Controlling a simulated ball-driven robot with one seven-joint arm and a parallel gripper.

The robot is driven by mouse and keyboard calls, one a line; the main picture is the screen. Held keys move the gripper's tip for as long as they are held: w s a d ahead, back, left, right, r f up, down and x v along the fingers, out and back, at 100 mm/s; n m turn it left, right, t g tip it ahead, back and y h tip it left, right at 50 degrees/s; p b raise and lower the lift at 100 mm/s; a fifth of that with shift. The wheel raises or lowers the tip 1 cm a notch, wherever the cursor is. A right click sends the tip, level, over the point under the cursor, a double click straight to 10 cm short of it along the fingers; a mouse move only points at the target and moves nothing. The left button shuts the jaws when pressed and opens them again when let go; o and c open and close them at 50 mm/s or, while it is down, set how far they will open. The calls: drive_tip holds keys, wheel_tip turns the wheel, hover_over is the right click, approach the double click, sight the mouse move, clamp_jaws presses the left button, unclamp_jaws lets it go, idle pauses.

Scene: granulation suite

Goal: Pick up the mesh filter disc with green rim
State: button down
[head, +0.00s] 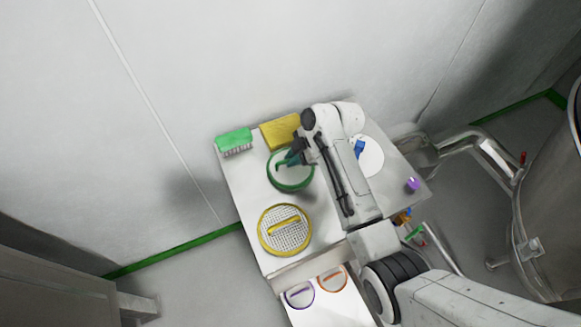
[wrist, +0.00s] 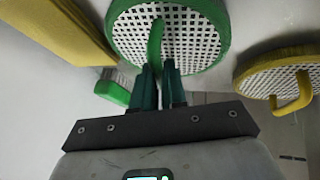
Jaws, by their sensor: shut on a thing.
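The mesh filter disc with green rim (wrist: 220,53) fills the upper middle of the wrist view, with a green handle (wrist: 155,45) across its mesh. My gripper (wrist: 160,72) is shut on that green handle, its teal fingers on either side of it. In the head view the green-rimmed disc (head: 291,187) is at the back middle of the white table, and my gripper (head: 290,160) is at its upper edge. Part of the disc is hidden by the gripper and arm. I cannot tell whether the disc touches the table.
A yellow-rimmed mesh disc (head: 263,244) lies in front on the table (head: 240,190). A green brush (head: 234,139) and a yellow block (head: 277,132) are at the back. A white disc with a blue handle (head: 372,160) and a purple item (head: 413,184) are to the right.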

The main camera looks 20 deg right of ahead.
idle(0.4)
drive_tip(key=shift+r, duration=0.55)
drive_tip(key=s+d+r, duration=0.2)
drive_tip(key=s+r, duration=1)
drive_tip(key=s, duration=0.1)
drive_tip(key=shift+s, duration=0.4)
